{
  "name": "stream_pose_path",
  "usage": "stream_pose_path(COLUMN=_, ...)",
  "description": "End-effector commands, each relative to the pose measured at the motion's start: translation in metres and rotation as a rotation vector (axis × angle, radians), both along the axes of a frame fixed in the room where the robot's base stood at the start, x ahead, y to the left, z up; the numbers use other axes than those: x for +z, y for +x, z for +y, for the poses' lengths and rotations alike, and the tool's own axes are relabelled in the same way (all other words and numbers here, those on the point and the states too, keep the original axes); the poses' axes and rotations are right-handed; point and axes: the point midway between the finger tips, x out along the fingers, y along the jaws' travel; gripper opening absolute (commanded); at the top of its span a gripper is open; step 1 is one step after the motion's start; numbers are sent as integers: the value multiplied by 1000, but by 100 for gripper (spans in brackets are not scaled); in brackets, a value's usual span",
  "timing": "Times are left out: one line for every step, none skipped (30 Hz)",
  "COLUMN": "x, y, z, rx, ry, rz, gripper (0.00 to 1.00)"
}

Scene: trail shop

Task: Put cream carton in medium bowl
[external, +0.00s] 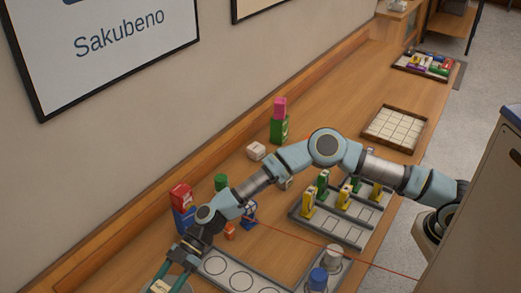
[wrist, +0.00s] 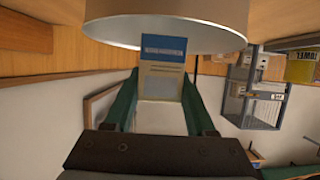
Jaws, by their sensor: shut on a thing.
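The cream carton (wrist: 160,80), pale with a blue panel at one end, is between the two teal fingers of my gripper (wrist: 158,108) in the wrist view. My gripper is shut on it. In the external view my gripper (external: 173,283) is at the bottom left edge, with the carton (external: 160,287) between its fingers, partly cut off. A round bowl (external: 146,287) shows there at the frame edge, under or around the carton. In the wrist view a large round pale thing (wrist: 110,32), likely this bowl, lies behind the carton's blue end. I cannot tell whether they touch.
Beside my forearm stand red (external: 181,196) and blue (external: 184,220) boxes. A grey tray with round marks (external: 228,273) lies close right of my gripper. A slotted rack (external: 340,228) holds yellow and green items. A wire basket (wrist: 262,105) shows at right in the wrist view.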

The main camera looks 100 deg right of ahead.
Motion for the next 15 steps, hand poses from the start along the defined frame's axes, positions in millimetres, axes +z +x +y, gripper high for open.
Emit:
stream_pose_path(x=-5, y=0, z=0, rx=0, ry=1, rz=1, gripper=0)
stream_pose_path(x=-7, y=0, z=0, rx=0, ry=1, rz=1, gripper=0)
stream_pose_path(x=-9, y=0, z=0, rx=0, ry=1, rz=1, gripper=0)
stream_pose_path(x=-10, y=0, z=0, rx=0, ry=1, rz=1, gripper=0)
stream_pose_path(x=-11, y=0, z=0, rx=0, ry=1, rz=1, gripper=0)
stream_pose_path(x=-13, y=0, z=0, rx=0, ry=1, rz=1, gripper=0)
stream_pose_path(x=-13, y=0, z=0, rx=0, ry=1, rz=1, gripper=0)
stream_pose_path(x=-14, y=0, z=0, rx=0, ry=0, rz=0, gripper=0)
stream_pose_path(x=-15, y=0, z=0, rx=0, ry=0, rz=0, gripper=0)
stream_pose_path(x=-15, y=0, z=0, rx=0, ry=0, rz=0, gripper=0)
stream_pose_path(x=-15, y=0, z=0, rx=0, ry=0, rz=0, gripper=0)
stream_pose_path(x=-15, y=0, z=0, rx=0, ry=0, rz=0, gripper=0)
stream_pose_path(x=-15, y=0, z=0, rx=0, ry=0, rz=0, gripper=0)
stream_pose_path(x=-15, y=0, z=0, rx=0, ry=0, rz=0, gripper=0)
stream_pose_path(x=-15, y=0, z=0, rx=0, ry=0, rz=0, gripper=0)
